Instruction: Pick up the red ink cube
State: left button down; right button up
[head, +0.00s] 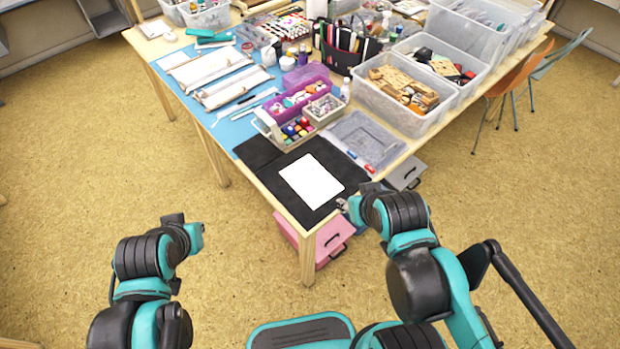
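Several small coloured ink cubes (297,128) sit together in a small caddy near the middle of the table. Red tones show among them, but they are too small for me to single out the red ink cube surely. My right gripper (343,206) is at the table's near right edge, beside the white sheet and well short of the cubes. My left gripper (174,218) is over the floor, left of the table's near corner, away from everything. The finger openings of both are too small or hidden to judge. I see nothing held in either.
A white sheet (311,181) lies on a black mat (258,152) at the table's near corner. A purple bin (303,82) and a white basket (324,107) stand behind the cubes. A grey translucent lid (362,138) lies to their right. Pink drawers (334,240) stand below the table.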

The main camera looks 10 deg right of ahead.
aim_at(304, 122)
jog(key=j+z, duration=0.1)
jog(key=j, duration=0.45)
jog(key=i+j+z, duration=0.2)
jog(key=j, duration=0.25)
jog(key=i+j+z, duration=0.2)
jog(key=j, duration=0.25)
jog(key=j+z, duration=0.2)
jog(key=j, duration=0.25)
jog(key=i+j+z, duration=0.1)
jog(key=j+z, duration=0.15)
jog(key=j, duration=0.25)
jog(key=i+j+z, duration=0.3)
jog(key=i, duration=0.2)
jog(key=i+j+z, duration=0.3)
jog(key=i+j, duration=0.15)
jog(key=i, duration=0.25)
jog(key=z, duration=0.05)
